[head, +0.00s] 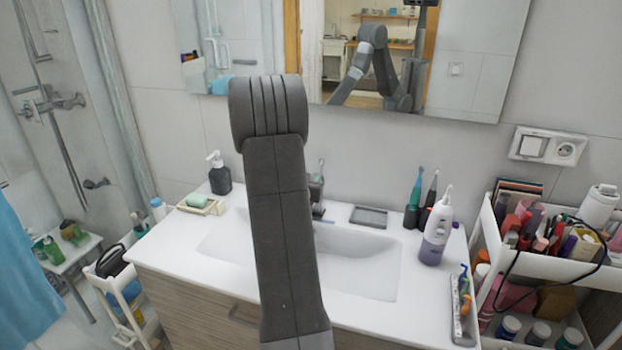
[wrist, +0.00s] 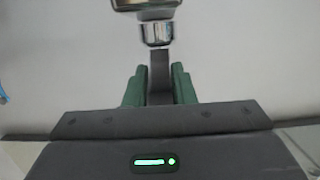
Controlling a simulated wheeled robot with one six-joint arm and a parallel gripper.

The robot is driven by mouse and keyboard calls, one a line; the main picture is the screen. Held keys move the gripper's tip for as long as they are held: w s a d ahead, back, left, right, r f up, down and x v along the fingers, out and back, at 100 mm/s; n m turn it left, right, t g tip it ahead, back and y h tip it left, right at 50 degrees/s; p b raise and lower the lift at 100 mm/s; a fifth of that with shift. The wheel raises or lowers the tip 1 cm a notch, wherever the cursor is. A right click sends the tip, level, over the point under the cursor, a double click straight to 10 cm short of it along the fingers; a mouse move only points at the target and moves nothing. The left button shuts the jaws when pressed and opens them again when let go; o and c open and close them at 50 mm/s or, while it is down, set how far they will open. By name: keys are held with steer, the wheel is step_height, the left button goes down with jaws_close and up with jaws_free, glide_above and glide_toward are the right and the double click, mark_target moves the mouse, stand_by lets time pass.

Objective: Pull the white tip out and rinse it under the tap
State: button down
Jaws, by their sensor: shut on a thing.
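In the wrist view my gripper (wrist: 158,80) has its green fingers close together on a narrow dark grey piece (wrist: 159,70). A chrome part (wrist: 156,34) shows just beyond it; I cannot tell whether the two are joined. In the head view my arm hides the gripper. The dark grey tap (head: 316,190) shows at the arm's right edge, partly hidden, with a thin upright piece above it. A white and purple bottle-shaped device (head: 436,232) stands on the right of the counter, with a pale tip (head: 449,189) at its top. No loose white tip is visible.
The white basin (head: 358,270) is partly behind my arm. Two electric toothbrushes (head: 420,205) stand right of it. A soap pump (head: 219,174) and soap dish (head: 203,205) are at left. A crowded cosmetics cart (head: 545,268) stands at right. A mirror (head: 462,62) hangs behind.

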steer(key=c, duration=1.2)
jaws_free()
steer(key=b+v, duration=0.2)
steer(key=v, duration=1.2)
steer(key=shift+w+d, duration=0.1)
steer(key=shift+w, duration=0.05)
steer(key=p+x, duration=0.2)
steer(key=x, duration=1.1)
steer(key=shift+w+d+f, duration=0.1)
steer(key=shift+w, duration=0.25)
